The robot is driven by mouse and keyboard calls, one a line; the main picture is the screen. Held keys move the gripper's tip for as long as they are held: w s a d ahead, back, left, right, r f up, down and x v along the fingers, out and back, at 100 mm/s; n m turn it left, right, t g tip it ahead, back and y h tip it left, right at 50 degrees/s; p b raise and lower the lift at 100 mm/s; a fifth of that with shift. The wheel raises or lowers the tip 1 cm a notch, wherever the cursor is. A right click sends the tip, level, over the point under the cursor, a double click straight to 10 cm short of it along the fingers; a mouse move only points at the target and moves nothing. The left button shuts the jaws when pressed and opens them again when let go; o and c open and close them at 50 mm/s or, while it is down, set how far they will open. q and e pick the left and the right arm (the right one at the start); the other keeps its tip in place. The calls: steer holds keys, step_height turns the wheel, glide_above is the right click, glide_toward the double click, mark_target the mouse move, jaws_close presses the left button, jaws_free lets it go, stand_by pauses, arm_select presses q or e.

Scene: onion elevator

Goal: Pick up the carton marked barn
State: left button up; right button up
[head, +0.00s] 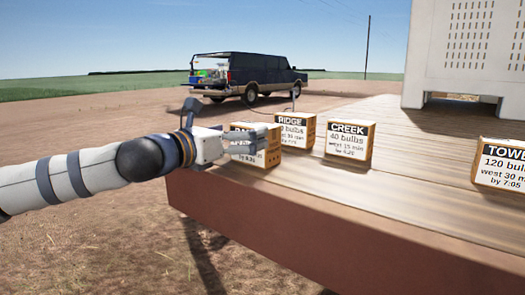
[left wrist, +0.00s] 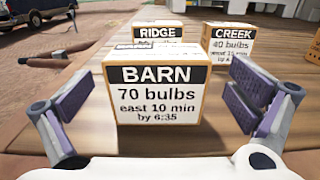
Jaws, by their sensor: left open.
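The barn carton (left wrist: 154,95) stands upright on the wooden deck, its label facing the left wrist camera and reading "BARN 70 bulbs east 10 min by 6:35". In the head view the barn carton (head: 270,157) is partly hidden behind my left gripper (head: 245,140). In the left wrist view my left gripper (left wrist: 165,105) is open, with its fingers apart to the left and right of the carton and the carton centred ahead between them. My right gripper is not in view.
The ridge carton (head: 296,130) and creek carton (head: 349,142) stand close behind and to the right. The tower carton (head: 501,164) is at the far right. The wooden deck (head: 400,200) has free room in front. A white slotted cabinet (head: 465,55) and a dark vehicle (head: 262,73) are behind.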

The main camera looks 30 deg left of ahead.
mark_target(255, 125)
arm_select(q)
steer(key=w, duration=0.4)
steer(key=w+b, duration=0.1)
steer(key=w, duration=0.1)
steer(key=shift+d+r, duration=0.15)
steer(key=shift+r, duration=0.1)
steer(key=shift+s+r, duration=0.1)
steer(key=shift+s, duration=0.05)
steer(key=c, duration=1.3)
